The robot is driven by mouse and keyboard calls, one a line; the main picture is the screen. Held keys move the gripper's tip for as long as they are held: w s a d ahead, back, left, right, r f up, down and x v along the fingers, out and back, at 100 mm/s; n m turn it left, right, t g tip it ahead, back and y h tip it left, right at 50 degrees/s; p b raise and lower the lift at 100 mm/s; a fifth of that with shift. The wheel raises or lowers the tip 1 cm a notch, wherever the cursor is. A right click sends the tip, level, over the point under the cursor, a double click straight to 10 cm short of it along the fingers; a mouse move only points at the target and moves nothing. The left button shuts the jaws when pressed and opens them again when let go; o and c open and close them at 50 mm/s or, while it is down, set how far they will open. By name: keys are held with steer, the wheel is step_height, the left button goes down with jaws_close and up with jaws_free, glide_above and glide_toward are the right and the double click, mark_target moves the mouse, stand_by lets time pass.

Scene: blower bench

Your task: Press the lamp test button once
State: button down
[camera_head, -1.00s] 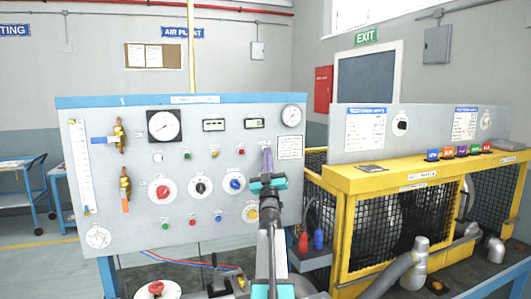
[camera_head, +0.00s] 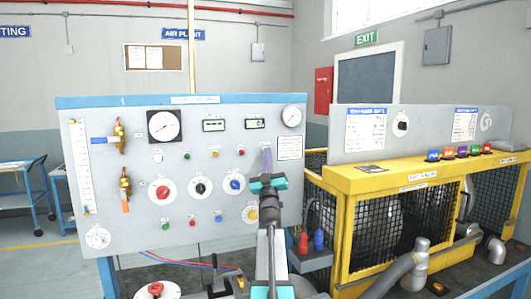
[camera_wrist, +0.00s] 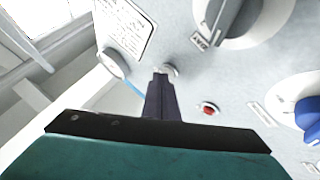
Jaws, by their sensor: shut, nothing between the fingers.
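My gripper (camera_head: 267,150) is shut and empty, in front of the upper right of the grey control panel (camera_head: 110,200). In the head view, this button is hidden behind my gripper. A small red button or lamp (camera_wrist: 208,108) sits to the right of the fingers, and also shows in the head view (camera_head: 241,150). The labels are too blurred to read, so I cannot confirm which is the lamp test button.
A blue knob (camera_wrist: 312,118) and a large grey knob (camera_wrist: 235,18) stand out from the panel near my gripper. A white text plate (camera_head: 290,148) and a gauge (camera_head: 291,116) are close by. A yellow-framed mesh cage (camera_head: 400,184) stands to the right.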

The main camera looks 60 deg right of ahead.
steer(key=shift+w, duration=0.1)
stand_by(0.3)
stand_by(0.4)
steer(key=shift+s+a+b, duration=0.4)
steer(key=shift+s+b, duration=0.2)
steer(key=shift+b, duration=0.05)
steer(key=shift+s+a+b, duration=0.4)
steer(key=shift+s+a, duration=0.35)
steer(key=shift+s, duration=0.25)
steer(key=shift+s+a+b, duration=0.35)
steer(key=shift+s+a, duration=0.4)
steer(key=shift+s, duration=0.25)
